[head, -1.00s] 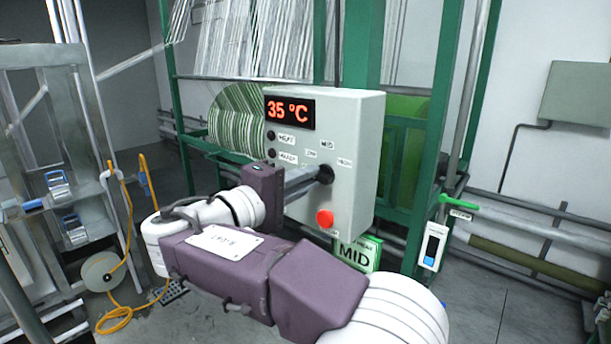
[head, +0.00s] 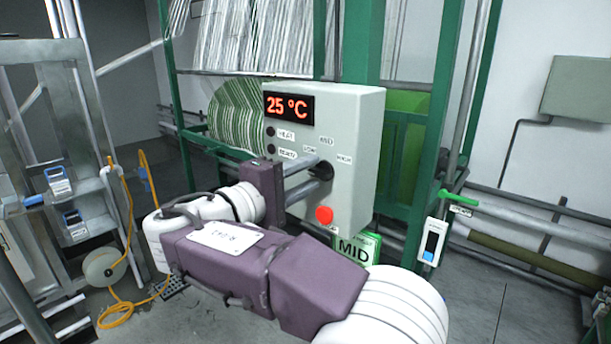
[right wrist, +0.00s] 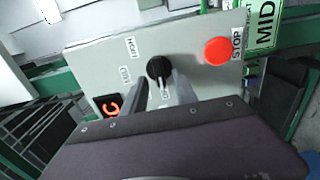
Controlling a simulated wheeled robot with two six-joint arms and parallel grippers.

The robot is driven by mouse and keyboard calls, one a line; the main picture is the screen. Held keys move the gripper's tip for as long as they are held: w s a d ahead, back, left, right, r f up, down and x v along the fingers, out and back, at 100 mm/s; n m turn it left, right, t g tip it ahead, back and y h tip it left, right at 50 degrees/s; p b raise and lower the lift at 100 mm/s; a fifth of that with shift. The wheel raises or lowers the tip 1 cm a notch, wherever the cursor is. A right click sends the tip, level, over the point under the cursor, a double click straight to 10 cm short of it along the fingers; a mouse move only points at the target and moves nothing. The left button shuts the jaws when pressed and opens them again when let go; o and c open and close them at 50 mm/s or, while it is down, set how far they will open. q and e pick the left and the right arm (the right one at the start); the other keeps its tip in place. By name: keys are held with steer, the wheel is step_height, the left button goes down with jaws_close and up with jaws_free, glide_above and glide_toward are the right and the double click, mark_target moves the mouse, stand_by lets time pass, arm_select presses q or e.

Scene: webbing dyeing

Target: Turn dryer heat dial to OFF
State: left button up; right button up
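The pale grey dryer control box (head: 352,130) has a black heat dial (head: 325,170) on its front. Its red display (head: 289,107) reads 25 °C. My right gripper (head: 316,172) is in front of the dial, its two fingers apart. In the right wrist view, the dial (right wrist: 157,68) shows just beyond and between the fingertips (right wrist: 161,84); contact cannot be told. Its pale pointer mark faces down between the fingers, toward a label that is partly hidden. LOW, MID and HIGH labels stand around the dial in the head view. My left gripper is not in view.
A red stop button (head: 324,215) sits below the dial, close to the gripper. A green MID sign (head: 358,250) hangs under the box. Green frame posts (head: 440,110) stand behind. A metal rack (head: 60,130) and a yellow hose (head: 128,310) are at left.

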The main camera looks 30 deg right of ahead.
steer(key=b+v, duration=0.1)
steer(key=v, duration=0.8)
steer(key=shift+b, duration=0.3)
steer(key=shift+f, duration=0.1)
steer(key=d+f+n+g+y+b, duration=0.1)
steer(key=d+f+n+g+y, duration=0.2)
steer(key=f, duration=1.2)
steer(key=d+f+n+g+y+b, duration=0.1)
steer(key=d+f+y, duration=0.3)
steer(key=f, duration=1.1)
steer(key=s+a+f+m+y+b, duration=0.1)
steer(key=s+f+m+y, duration=0.3)
steer(key=f, duration=0.5)
steer(key=s+a+f+m+g+y+b, duration=0.1)
steer(key=s+a+f+m+y, duration=0.3)
steer(key=f, duration=0.6)
steer(key=shift+s+m+g+y, duration=0.3)
steer(key=shift+s+m+y, duration=0.2)
steer(key=shift+s+y, duration=0.5)
